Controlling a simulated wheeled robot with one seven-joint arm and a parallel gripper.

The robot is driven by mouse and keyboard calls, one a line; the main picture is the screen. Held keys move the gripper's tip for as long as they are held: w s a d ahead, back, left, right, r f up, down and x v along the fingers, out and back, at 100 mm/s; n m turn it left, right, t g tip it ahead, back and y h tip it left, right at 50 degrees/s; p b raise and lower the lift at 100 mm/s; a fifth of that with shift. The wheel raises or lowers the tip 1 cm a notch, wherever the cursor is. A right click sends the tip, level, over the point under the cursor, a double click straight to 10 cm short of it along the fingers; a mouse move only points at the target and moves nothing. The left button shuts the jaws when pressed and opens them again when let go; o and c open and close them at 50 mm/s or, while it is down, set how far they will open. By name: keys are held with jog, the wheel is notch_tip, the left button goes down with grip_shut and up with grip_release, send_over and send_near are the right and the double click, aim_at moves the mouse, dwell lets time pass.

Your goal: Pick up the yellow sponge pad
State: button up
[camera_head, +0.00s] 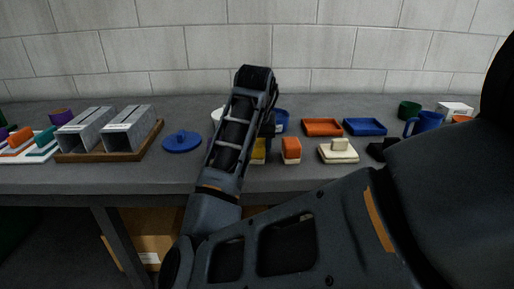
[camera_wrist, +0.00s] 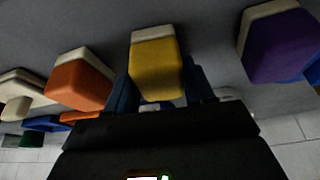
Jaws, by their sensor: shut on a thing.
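The yellow sponge pad (camera_wrist: 155,68) has a pale edge layer and sits between the fingers of my gripper (camera_wrist: 160,88) in the wrist view. My gripper is shut on it, one dark blue finger on each side. In the head view only a strip of the yellow pad (camera_head: 259,151) shows beside my arm, which hides the rest. The gripper's fingers are mostly hidden there too. I cannot tell whether the pad is clear of the bench top.
An orange pad (camera_head: 291,149) stands close to the right of the yellow one. A cream block with a handle (camera_head: 338,152) is further right, with orange (camera_head: 322,127) and blue (camera_head: 365,126) trays behind. A purple pad (camera_wrist: 280,45) shows in the wrist view. A blue lidded disc (camera_head: 182,141) lies left.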

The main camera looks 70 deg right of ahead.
aim_at(260, 141)
jog(key=shift+r, duration=0.45)
jog(key=r, duration=0.3)
jog(key=shift+s+d+r, duration=0.25)
jog(key=shift+s+r, duration=0.15)
jog(key=s+d+r+p, duration=0.2)
jog(key=s+d+r, duration=0.2)
jog(key=s, duration=0.6)
notch_tip(260, 141, up, 2)
jog(key=shift+r, duration=0.15)
jog(key=shift+d, duration=0.1)
jog(key=o, duration=0.5)
jog(key=shift+c, duration=0.2)
jog(key=c, duration=0.3)
jog(key=shift+c, duration=0.2)
